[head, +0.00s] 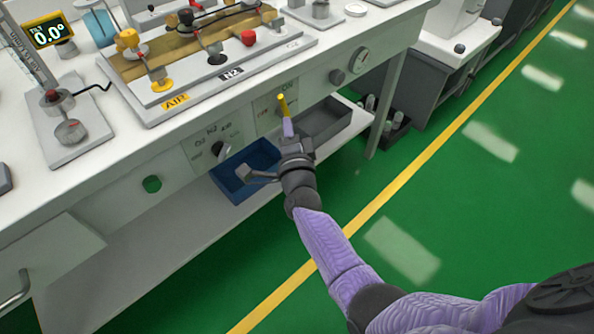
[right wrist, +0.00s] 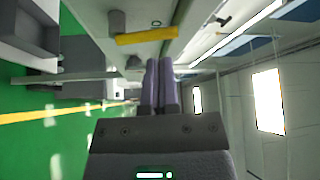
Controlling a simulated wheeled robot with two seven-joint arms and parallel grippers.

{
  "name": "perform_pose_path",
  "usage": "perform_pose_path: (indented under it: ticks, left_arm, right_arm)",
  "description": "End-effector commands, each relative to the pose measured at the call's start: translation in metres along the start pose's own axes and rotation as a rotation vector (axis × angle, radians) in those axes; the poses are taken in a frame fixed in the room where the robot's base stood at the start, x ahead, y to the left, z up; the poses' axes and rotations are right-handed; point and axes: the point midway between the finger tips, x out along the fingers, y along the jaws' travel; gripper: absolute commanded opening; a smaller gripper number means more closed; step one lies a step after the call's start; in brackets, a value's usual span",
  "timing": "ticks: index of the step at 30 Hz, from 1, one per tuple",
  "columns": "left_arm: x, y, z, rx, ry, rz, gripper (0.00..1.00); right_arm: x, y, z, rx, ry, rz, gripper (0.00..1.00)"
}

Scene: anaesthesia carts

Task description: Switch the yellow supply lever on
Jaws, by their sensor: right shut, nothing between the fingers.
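The yellow supply lever (head: 282,104) is on the front panel below the worktop. It points roughly up in the head view, and it also shows in the right wrist view (right wrist: 147,35) as a yellow bar just beyond the fingertips. My right gripper (head: 288,127) is shut and empty, its lilac fingers together just below the lever; in the right wrist view the fingers (right wrist: 159,85) lie side by side. I cannot tell whether the fingertips touch the lever. The gripper partly hides the panel below it. My left gripper is not in view.
The white bench (head: 120,150) carries a board with a yellow AIR tag (head: 175,101) and coloured knobs. A black knob (head: 218,149) and a gauge (head: 360,60) are on the panel. A blue tray (head: 228,187) and grey tray (head: 335,115) sit on the lower shelf. Green floor is clear at right.

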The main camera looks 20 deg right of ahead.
Motion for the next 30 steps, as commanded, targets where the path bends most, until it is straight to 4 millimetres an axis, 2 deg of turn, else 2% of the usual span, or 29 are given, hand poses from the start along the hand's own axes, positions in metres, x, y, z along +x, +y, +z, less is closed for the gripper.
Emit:
perform_pose_path:
  ticks: [4, 9, 13, 18, 30]
  left_arm:
    - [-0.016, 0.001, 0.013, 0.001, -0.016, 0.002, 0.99]
    - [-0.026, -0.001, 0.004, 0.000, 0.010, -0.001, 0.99]
    - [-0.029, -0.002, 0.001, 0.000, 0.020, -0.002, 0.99]
    - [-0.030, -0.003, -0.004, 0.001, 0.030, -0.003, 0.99]
    - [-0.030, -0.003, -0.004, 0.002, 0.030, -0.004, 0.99]
  right_arm:
    - [-0.034, -0.003, -0.001, 0.000, -0.001, 0.002, 0.00]
    - [-0.070, -0.002, -0.001, -0.002, -0.001, 0.001, 0.00]
    - [-0.089, 0.000, -0.001, -0.001, 0.000, 0.000, 0.00]
    - [-0.099, 0.001, 0.000, -0.001, 0.000, -0.001, 0.00]
    - [-0.100, 0.002, 0.000, -0.001, 0.000, -0.001, 0.00]
